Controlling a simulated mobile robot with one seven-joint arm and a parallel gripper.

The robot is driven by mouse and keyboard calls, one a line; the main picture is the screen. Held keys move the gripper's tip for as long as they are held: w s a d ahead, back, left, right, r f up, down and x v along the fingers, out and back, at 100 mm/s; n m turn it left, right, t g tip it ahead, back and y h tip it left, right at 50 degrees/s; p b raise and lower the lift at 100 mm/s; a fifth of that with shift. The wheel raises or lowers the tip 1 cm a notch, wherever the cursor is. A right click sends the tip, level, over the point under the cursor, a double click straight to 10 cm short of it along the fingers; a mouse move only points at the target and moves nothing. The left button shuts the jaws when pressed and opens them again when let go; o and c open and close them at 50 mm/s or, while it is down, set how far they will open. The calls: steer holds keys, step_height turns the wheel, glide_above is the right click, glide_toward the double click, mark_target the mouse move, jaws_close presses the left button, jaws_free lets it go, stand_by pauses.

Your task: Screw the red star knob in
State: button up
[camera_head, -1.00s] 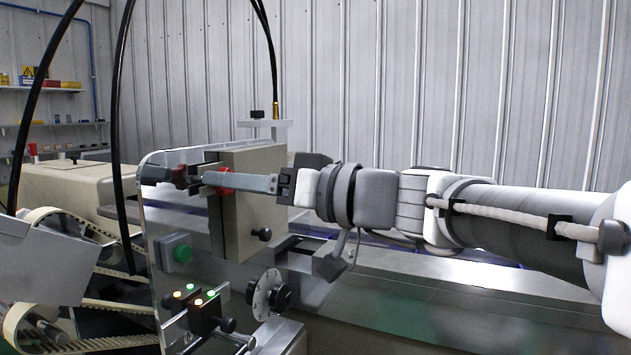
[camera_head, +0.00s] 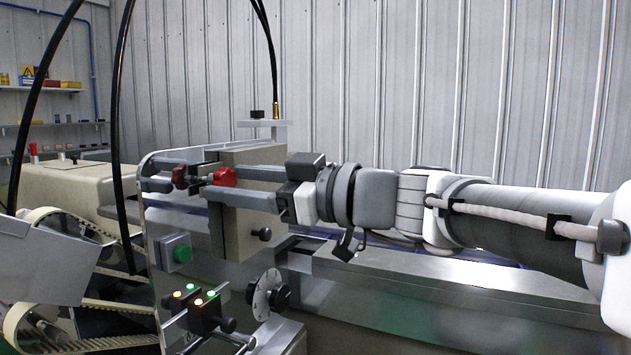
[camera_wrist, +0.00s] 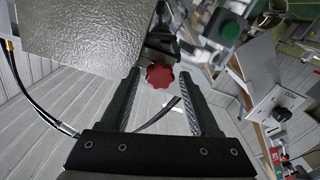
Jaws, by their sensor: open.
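The red star knob (camera_head: 224,176) sits in front of the shiny upright panel of the machine, beside the beige block. In the wrist view the knob (camera_wrist: 160,76) shows its lobed face between my fingertips. My gripper (camera_head: 207,182) points left at the panel, one finger above the knob and one below. The gripper (camera_wrist: 159,84) is open in the wrist view, with a gap visible on each side of the knob. A darker red knob shape (camera_head: 179,176) left of it looks like a reflection in the panel. The knob's threaded part is hidden.
Black hoses (camera_head: 118,130) hang at left. The space above my arm is clear.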

jaws_close()
steer(key=m, duration=0.5)
steer(key=shift+m+p, duration=0.3)
steer(key=shift+m, duration=0.1)
steer(key=m+p, duration=0.1)
steer(key=m, duration=0.5)
steer(key=shift+r+p, duration=0.1)
steer(key=shift+p, duration=0.25)
steer(key=m+p, duration=0.3)
steer(key=m, duration=0.4)
steer(key=shift+r, duration=0.1)
steer(key=m+p, duration=0.1)
steer(key=m, duration=0.1)
steer(key=shift+m+p, duration=0.3)
steer(key=shift+p, duration=0.1)
steer(key=shift+f+m, duration=0.2)
steer(key=shift+m, duration=0.5)
jaws_free()
steer(key=shift+f, duration=0.1)
